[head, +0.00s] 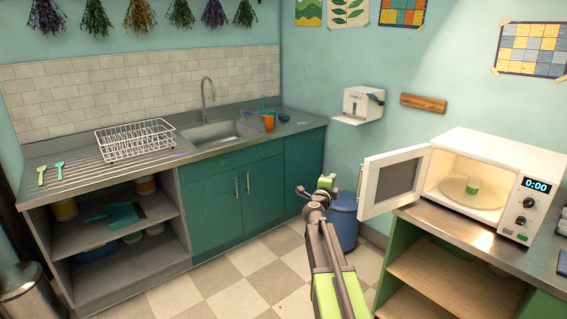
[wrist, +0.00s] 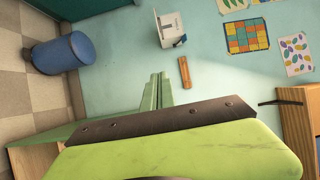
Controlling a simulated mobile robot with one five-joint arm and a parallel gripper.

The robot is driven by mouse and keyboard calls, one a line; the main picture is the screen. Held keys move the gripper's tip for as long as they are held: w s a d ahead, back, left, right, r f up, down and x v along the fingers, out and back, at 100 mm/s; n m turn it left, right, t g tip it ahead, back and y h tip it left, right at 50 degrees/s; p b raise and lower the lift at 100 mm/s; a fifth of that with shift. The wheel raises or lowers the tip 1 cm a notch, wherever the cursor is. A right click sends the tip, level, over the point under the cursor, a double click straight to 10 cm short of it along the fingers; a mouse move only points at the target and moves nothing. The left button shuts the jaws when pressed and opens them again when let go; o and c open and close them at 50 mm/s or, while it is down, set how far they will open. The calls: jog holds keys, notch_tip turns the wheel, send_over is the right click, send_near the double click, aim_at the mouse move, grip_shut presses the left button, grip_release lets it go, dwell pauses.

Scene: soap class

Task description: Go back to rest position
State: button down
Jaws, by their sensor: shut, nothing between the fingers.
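My gripper (head: 327,184) is raised in front of the blue bin in the head view, left of the open microwave door. In the wrist view its two green fingers (wrist: 157,92) lie side by side, shut with nothing between them. The arm stretches out from the bottom of the head view, bent at its joints. The gripper touches nothing that I can see.
The white microwave (head: 500,150) stands on the right counter, its door (head: 395,182) open towards my arm, with a green-and-white item (head: 473,187) inside. A blue bin (head: 344,222) stands on the floor by the wall. The checkered floor (head: 240,290) is clear.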

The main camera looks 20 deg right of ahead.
jog(key=w+a+r+n+t+y+p, duration=0.1)
jog(key=a+r+n+t+y+p, duration=0.2)
jog(key=a, duration=0.7)
jog(key=w+a+r+n+t+y+p, duration=0.1)
jog(key=a+r+n+y+p, duration=0.25)
jog(key=a, duration=0.55)
jog(key=s+a+f+n+g+y, duration=0.1)
jog(key=s+a+f+n+y, duration=0.15)
jog(key=a+n, duration=0.3)
jog(key=s+a+f+n+g+y, duration=0.2)
jog(key=a+n+y, duration=0.2)
jog(key=a, duration=0.3)
jog(key=s+a+f+n+g+y, duration=0.1)
jog(key=s+a+f+n+y, duration=0.15)
jog(key=a+n, duration=0.3)
jog(key=s+f+n+g+h+p, duration=0.15)
jog(key=s+f+n+g, duration=0.25)
jog(key=s+f+g, duration=0.75)
jog(key=s+d+f+g+h, duration=0.1)
jog(key=s+d+f, duration=0.1)
jog(key=s, duration=0.5)
jog(key=s+d+f+g+h, duration=0.1)
jog(key=s+d+f, duration=0.1)
jog(key=s, duration=0.5)
jog(key=shift+d, duration=0.45)
jog(key=shift+a+f+n, duration=0.1)
jog(key=shift+n, duration=0.15)
